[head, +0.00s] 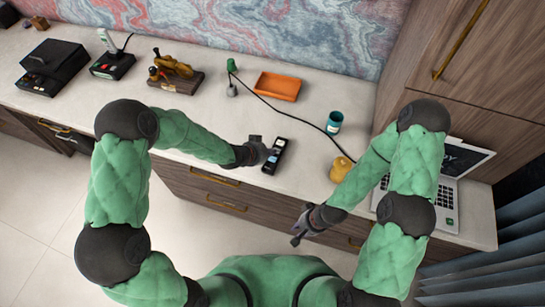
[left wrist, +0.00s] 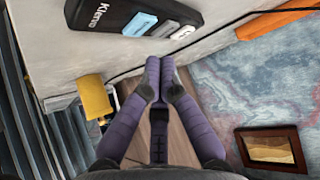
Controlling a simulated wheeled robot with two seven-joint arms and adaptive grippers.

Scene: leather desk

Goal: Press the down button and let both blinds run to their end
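A black remote (head: 279,147) lies on the pale desktop near its front edge. In the left wrist view the remote (left wrist: 90,14) shows the word "Klervo" and a row of blue to grey buttons (left wrist: 140,24). My right gripper (head: 298,239) hangs in front of the desk, empty as far as I see. Dark slats, likely a blind (head: 500,270), show at lower right.
An orange tray (head: 277,87), a teal cup (head: 334,122), a yellow object (head: 341,169) and a laptop (head: 450,200) stand around the remote. A dark cable (head: 290,115) crosses the desktop behind it. Several devices line the left back.

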